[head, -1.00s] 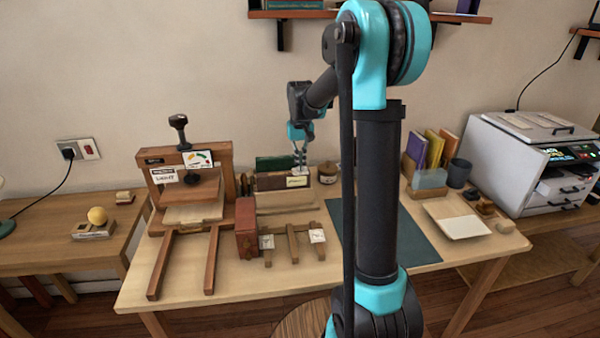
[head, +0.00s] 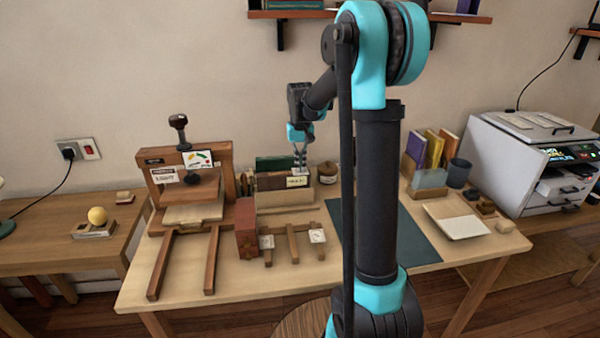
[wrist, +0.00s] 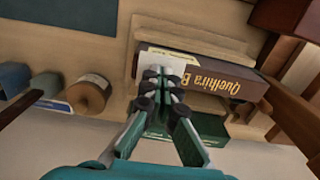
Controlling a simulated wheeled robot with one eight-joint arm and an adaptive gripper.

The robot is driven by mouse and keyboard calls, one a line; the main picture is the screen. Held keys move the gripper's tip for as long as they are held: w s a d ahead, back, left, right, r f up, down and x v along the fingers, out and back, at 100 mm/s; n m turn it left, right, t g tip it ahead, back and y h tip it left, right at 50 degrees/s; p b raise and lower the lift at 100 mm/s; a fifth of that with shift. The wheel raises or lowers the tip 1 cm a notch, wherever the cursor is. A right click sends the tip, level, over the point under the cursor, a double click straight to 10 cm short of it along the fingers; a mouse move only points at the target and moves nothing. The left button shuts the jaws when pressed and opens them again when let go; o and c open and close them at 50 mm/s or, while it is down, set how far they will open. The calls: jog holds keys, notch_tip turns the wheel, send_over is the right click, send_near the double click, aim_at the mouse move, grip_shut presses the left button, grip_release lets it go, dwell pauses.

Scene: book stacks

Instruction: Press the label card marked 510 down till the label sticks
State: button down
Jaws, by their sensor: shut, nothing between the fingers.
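A dark brown book (wrist: 205,72) with gold lettering lies in a wooden holder (head: 285,207). A small white card (wrist: 150,58) is at the left end of its spine, partly hidden by my fingertips; no number is readable on it. A pale label strip (head: 297,181) shows on the front of the book in the head view. My gripper (wrist: 160,73) is shut and empty, fingers pointing down at the card. In the head view my gripper (head: 300,166) is right above the book; I cannot tell whether the tips touch the card.
A wooden press (head: 190,185) with a black knob stands left. A red-brown box (head: 246,226) and a wooden rack with white cards (head: 317,236) sit in front. A round brown pot (head: 328,173) is close on the right. The dark green mat (head: 415,240) is clear.

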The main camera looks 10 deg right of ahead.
jog(key=shift+r, duration=0.1)
dwell(0.5)
jog(key=shift+r, duration=3.45)
jog(key=s+d+f+t, duration=0.1)
jog(key=s+f, duration=0.4)
jog(key=s, duration=0.4)
jog(key=s+d+f+t, duration=0.1)
jog(key=s+f, duration=0.5)
jog(key=s, duration=0.4)
jog(key=s+d+f+t, duration=0.2)
jog(key=s+f, duration=0.3)
jog(key=s, duration=0.5)
jog(key=shift+f, duration=0.3)
